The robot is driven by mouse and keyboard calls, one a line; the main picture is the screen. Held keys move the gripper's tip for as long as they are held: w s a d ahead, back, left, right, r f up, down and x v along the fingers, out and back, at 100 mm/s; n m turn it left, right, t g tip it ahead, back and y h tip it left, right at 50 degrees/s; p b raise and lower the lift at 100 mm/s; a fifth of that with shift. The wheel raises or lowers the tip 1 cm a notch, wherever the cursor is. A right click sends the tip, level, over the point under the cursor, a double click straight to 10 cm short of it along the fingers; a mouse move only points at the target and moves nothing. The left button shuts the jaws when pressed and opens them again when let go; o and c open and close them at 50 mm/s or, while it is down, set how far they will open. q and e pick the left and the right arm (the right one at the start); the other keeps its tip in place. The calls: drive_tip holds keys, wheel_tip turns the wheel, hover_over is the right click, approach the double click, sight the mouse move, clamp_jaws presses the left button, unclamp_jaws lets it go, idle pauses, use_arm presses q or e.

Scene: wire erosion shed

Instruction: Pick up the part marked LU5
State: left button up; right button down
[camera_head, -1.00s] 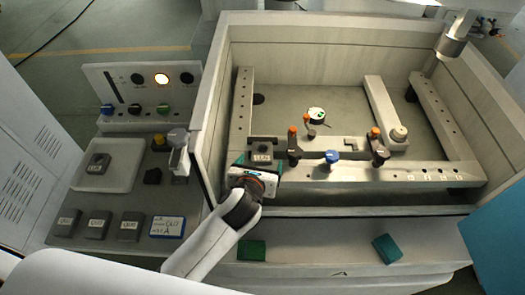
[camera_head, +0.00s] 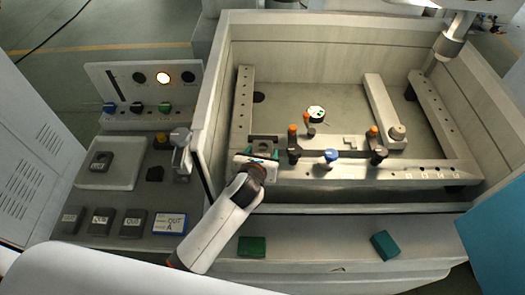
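A dark grey block with a square hollow (camera_head: 264,144) sits on the front-left corner of the rail frame in the machine tank. Its front label now hides behind my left gripper; a second ago it was in sight and seemed to read LU5. My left gripper (camera_head: 262,154) is low at this block, with its teal fingers apart, one on each side of it. I cannot tell whether they touch it. A similar block (camera_head: 99,161) lies in the pale tray on the left. My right gripper is not in view.
Several grey labelled blocks (camera_head: 132,223) stand in a row beside a blue-edged card (camera_head: 170,223). Orange-topped clamps (camera_head: 293,143) and a blue knob (camera_head: 331,156) rise close to the right. The tank's left wall (camera_head: 212,120) stands high. Green blocks (camera_head: 386,247) lie on the front ledge.

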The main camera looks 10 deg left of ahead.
use_arm(q)
drive_tip(key=c, duration=0.8)
drive_tip(key=shift+o, duration=0.2)
drive_tip(key=shift+r, duration=0.1)
